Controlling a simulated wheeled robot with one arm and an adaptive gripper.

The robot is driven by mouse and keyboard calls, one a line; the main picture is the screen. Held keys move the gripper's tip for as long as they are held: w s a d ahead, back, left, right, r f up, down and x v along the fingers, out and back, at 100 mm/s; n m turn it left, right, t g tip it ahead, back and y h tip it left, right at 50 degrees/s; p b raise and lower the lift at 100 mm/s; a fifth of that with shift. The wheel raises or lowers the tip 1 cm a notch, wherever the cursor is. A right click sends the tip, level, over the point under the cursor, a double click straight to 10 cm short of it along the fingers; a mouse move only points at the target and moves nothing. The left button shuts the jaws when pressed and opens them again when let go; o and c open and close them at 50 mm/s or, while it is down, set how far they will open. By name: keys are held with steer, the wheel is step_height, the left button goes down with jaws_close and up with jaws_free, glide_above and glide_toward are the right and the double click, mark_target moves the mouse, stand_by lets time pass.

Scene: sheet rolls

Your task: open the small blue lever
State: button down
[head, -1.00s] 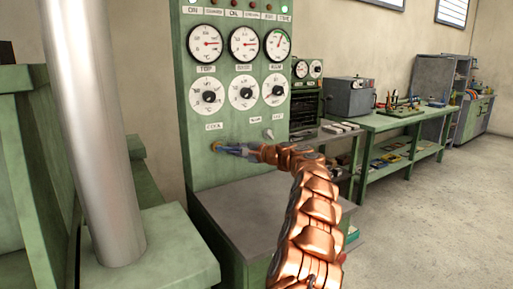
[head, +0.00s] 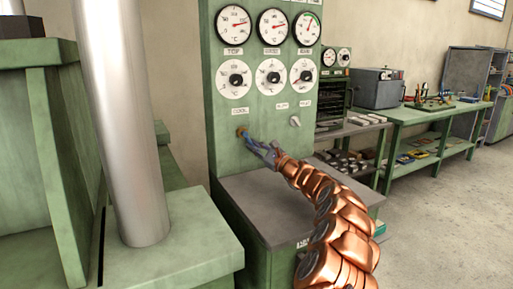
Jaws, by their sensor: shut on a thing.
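The small blue lever (head: 248,139) is on the front of the green control panel (head: 225,150), on a brass fitting (head: 241,131) below the label "COOL". It points down and to the right. My gripper (head: 258,148) reaches it from the lower right and is shut on it. The fingers hide part of the lever. My copper-coloured arm comes up from the bottom right.
Dials and gauges (head: 273,25) fill the panel above, and a small light knob (head: 295,121) is to the right. A grey-topped ledge (head: 270,205) juts out below. A metal column (head: 125,120) stands at the left. A green workbench (head: 430,118) is at the right.

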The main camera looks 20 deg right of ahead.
steer(key=shift+a+f+m, duration=0.1)
steer(key=shift+f+m, duration=0.05)
steer(key=shift+m, duration=0.25)
steer(key=c, duration=1.2)
jaws_free()
steer(key=shift+s, duration=0.1)
steer(key=r+v, duration=0.1)
steer(key=v, duration=0.8)
steer(key=r+v, duration=0.1)
steer(key=v, duration=0.4)
steer(key=shift+s+d+r, duration=0.2)
steer(key=shift+s+d, duration=0.05)
steer(key=shift+s, duration=0.2)
